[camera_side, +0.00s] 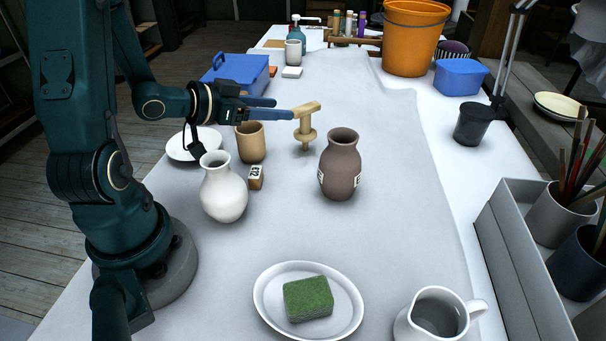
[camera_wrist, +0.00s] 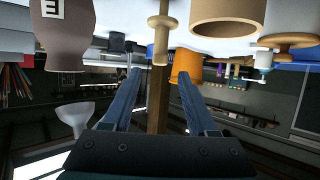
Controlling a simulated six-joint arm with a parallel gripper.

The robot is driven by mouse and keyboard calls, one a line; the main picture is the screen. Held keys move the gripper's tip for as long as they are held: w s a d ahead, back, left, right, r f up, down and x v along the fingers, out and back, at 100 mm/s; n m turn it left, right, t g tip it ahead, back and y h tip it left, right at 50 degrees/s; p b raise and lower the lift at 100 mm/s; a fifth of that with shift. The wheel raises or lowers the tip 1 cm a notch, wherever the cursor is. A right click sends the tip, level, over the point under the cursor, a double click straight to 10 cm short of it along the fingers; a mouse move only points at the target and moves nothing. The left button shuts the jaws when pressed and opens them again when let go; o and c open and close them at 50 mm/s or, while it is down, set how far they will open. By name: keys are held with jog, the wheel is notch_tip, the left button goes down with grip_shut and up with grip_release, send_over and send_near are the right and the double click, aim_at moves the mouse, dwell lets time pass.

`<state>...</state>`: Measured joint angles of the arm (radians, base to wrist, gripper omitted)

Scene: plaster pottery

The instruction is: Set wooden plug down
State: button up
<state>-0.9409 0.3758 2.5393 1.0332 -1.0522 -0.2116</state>
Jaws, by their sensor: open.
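The wooden plug (camera_side: 305,128) is pale wood, with a T-shaped handle on top and a round flange lower down. It is upright at the middle of the cloth-covered table, behind the brown vase (camera_side: 340,165). I cannot tell for certain whether its lower tip touches the cloth. My gripper (camera_side: 285,109) comes in level from the left, its blue fingers open at the handle. In the wrist view, which is upside down, the plug (camera_wrist: 160,35) shows beyond the fingers, and its handle bar runs back between them with gaps on both sides.
A tan cup (camera_side: 250,143), a small labelled block (camera_side: 256,177) and a white vase (camera_side: 223,190) stand left of the plug. A white plate (camera_side: 176,151) lies under my arm. A white dish (camera_side: 266,301) with a green sponge (camera_side: 308,299) is in front. Cloth right of the plug is clear.

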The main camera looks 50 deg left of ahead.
jog(key=s+d+r+g, duration=0.2)
jog(key=s+d+g, duration=0.2)
jog(key=s+d, duration=0.3)
jog(key=s+d+r+g, duration=0.3)
jog(key=s+d+g, duration=0.1)
jog(key=s+d, duration=0.2)
jog(key=shift+s+d, duration=0.4)
jog(key=shift+d, duration=0.1)
